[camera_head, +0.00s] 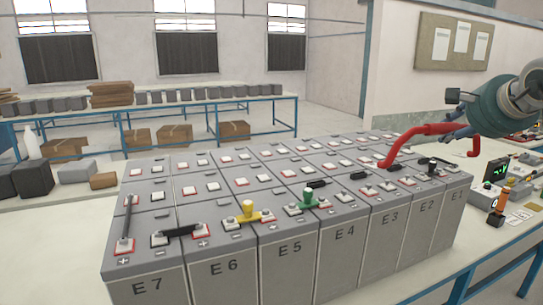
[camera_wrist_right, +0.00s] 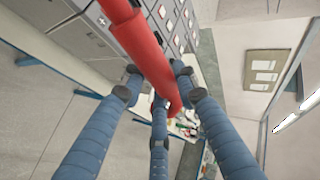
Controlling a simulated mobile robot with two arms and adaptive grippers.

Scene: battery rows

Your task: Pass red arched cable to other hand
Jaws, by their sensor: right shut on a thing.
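The red arched cable (camera_head: 425,131) is held up over the right part of the battery rows, its left end bent down above the battery tops and its other end hanging down at the right. My right gripper (camera_head: 462,127) is shut on its middle. In the right wrist view, the cable (camera_wrist_right: 148,50) runs between the blue fingers of my right gripper (camera_wrist_right: 157,85), and its near end runs out of the picture at the top. My left gripper is not in view.
Grey batteries (camera_head: 287,252) with labels from E1 to E7 fill the middle of the table. Black, yellow and green links lie on their front tops. A meter with a lit display (camera_head: 495,170) stands at the right. A blue-framed shelf table (camera_head: 200,108) stands behind.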

